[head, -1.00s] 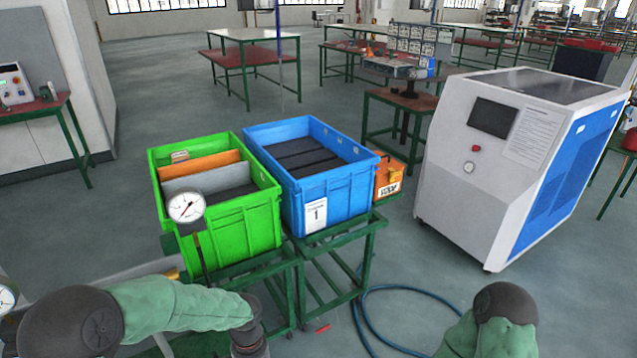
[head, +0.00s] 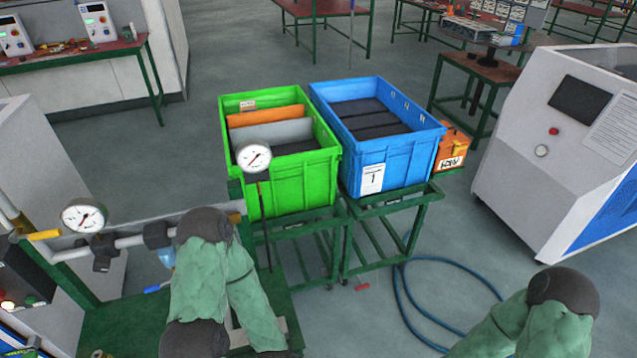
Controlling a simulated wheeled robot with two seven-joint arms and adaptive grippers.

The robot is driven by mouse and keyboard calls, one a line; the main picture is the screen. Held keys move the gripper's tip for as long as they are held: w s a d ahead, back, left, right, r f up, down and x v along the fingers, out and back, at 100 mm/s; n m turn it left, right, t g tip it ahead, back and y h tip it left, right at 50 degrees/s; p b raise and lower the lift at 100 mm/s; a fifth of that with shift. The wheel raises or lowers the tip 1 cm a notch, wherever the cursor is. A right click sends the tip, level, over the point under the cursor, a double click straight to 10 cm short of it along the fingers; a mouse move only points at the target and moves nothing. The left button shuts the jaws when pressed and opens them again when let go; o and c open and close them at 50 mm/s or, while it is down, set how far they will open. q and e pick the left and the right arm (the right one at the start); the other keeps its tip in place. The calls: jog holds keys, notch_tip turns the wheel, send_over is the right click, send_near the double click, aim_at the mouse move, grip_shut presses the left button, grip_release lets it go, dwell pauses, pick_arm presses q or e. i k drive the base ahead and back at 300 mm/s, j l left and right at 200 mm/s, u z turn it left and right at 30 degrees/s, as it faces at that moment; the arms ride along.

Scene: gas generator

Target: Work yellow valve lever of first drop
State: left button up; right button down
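A yellow valve lever (head: 44,235) sits at the left end of the grey pipe (head: 130,240), below and left of a round white gauge (head: 84,216). It lies roughly along the pipe. A blue lever (head: 157,289) shows lower down, left of my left arm. My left arm, in a green sleeve with dark joints, stands in front of the pipe and hides part of it. My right arm is at the bottom right. Neither gripper can be made out. I cannot tell which drop the yellow lever belongs to.
A green crate (head: 310,190) and a blue crate (head: 400,170) stand on green stands behind the pipe. A second gauge (head: 254,157) rises before the green crate. A blue hose (head: 425,315) lies on the floor. A white machine (head: 540,150) stands at right.

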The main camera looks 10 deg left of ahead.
aim_at(13, 238)
jog(key=u, duration=2.3)
jog(key=i+j, duration=0.05)
